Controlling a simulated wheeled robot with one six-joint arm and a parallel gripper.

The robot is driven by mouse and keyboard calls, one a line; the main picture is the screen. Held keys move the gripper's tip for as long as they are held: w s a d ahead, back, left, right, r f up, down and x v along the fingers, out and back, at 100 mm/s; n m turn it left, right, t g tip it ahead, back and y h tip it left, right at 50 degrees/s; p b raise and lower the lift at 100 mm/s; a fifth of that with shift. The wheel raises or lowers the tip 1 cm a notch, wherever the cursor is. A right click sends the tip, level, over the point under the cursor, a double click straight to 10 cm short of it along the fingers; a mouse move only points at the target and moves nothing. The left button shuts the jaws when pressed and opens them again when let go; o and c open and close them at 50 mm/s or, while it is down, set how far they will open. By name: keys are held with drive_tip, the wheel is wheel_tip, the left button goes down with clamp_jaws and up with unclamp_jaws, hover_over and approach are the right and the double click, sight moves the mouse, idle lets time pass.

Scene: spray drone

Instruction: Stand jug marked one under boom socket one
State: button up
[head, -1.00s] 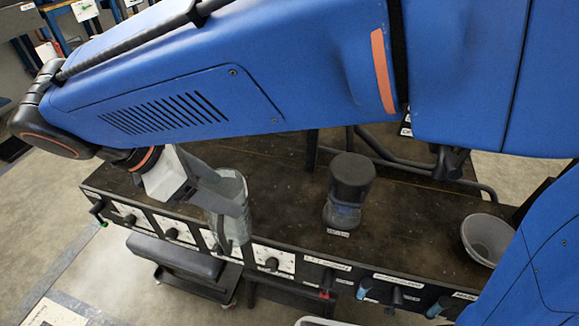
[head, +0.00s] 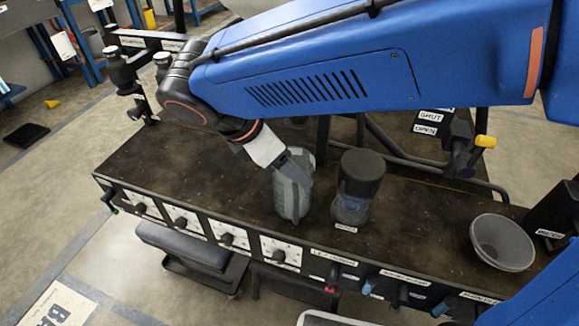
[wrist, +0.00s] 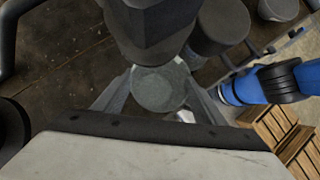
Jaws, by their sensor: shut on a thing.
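A grey translucent jug (head: 293,190) is held upright by my gripper (head: 290,165) over the black bench top (head: 430,205), just left of a dark-lidded container. I cannot tell whether its base touches the bench. No number on it is readable. In the wrist view the jug's round top (wrist: 158,88) sits between the two fingers of my gripper (wrist: 160,100). A black boom-like frame (head: 135,75) with knobbed fittings stands at the back left. Which socket is number one cannot be read.
The dark-lidded clear container (head: 357,187) stands close on the jug's right. A grey bowl (head: 503,242) is at the bench's right end. Labelled knobs and coloured handles line the front edge. The bench's left part is clear.

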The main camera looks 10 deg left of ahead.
drive_tip(key=shift+f, duration=0.6)
drive_tip(key=o, duration=1.4)
drive_tip(key=shift+f, duration=0.1)
drive_tip(key=shift+c, duration=0.2)
drive_tip(key=v, duration=1.2)
